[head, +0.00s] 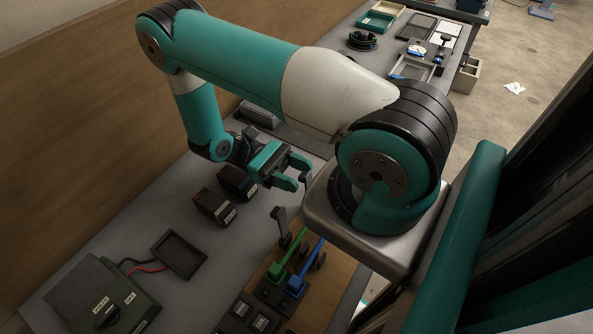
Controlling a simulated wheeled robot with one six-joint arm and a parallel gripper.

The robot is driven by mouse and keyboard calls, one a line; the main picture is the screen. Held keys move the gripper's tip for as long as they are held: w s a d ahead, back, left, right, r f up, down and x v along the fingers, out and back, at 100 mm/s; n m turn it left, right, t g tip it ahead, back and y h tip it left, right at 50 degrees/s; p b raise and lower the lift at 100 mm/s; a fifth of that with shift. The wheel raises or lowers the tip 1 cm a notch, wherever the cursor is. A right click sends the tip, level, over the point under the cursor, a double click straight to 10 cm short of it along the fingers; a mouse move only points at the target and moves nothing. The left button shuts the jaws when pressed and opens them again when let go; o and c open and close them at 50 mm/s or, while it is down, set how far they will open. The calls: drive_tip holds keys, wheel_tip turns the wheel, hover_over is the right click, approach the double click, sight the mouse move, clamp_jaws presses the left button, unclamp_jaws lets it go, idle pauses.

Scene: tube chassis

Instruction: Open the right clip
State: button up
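My gripper (297,173) is in the middle of the head view, with its two teal fingers spread apart and pointing right. A dark grey upright piece (306,177), which looks like a clip lever, stands at the fingertips; I cannot tell whether they touch it. A similar dark grey upright lever (281,217) stands nearer, below the gripper in the picture, beside the wooden board (333,290). No label shows which of these is the right clip. The base of the piece at the fingertips is hidden, partly behind my arm.
On the board stand a green lever (292,254) and a blue lever (306,268). Two dark boxes (214,207) lie left of my gripper. A dark tray (179,254) and a green case (103,297) are nearer left. My arm covers much of the bench.

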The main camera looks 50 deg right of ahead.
wheel_tip(320, 180, up, 20)
drive_tip(key=p, duration=0.7)
idle(0.4)
drive_tip(key=w+a+f+n+t+b, duration=0.4)
drive_tip(key=a+n+t+b, duration=0.4)
drive_tip(key=t, duration=0.6)
drive_tip(key=s+a+r+m+t+y+b, duration=0.1)
drive_tip(key=s+a+r+t+y+b, duration=0.1)
drive_tip(key=a, duration=0.3)
drive_tip(key=s+a+r+t+y+b, duration=0.2)
drive_tip(key=a+t+y, duration=0.1)
drive_tip(key=a, duration=0.3)
drive_tip(key=shift+s+a+r+m+y+b, duration=0.2)
drive_tip(key=shift+r+m+y+b, duration=0.1)
drive_tip(key=shift+r+m, duration=0.1)
